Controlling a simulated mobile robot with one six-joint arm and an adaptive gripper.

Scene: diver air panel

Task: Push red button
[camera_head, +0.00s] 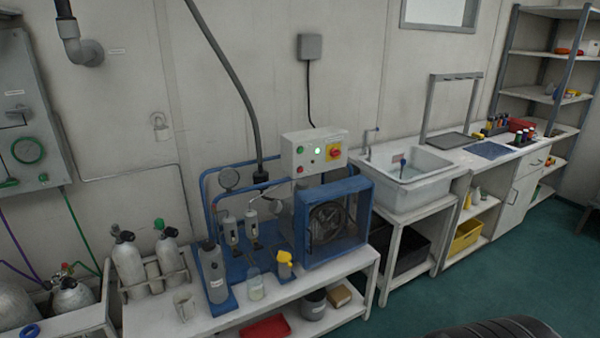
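A pale control box (290,160) is mounted above the blue compressor frame (365,205), near the middle of the view. A small red button (299,169) is at the lower left of its front face, below a green button (299,149). A larger red knob on a yellow plate (334,152) is on the right of the same face. A small white light (317,151) glows between them. The front of the box is unobstructed. My gripper is not in view, so its state and distance from the box are hidden.
The compressor stands on a white bench (355,262) with bottles and a yellow-topped container (284,264) in front. A sink (405,178) is to the right. Grey cylinders (128,262) stand to the left. Green floor (480,280) is clear at right; a dark rounded shape fills the bottom edge.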

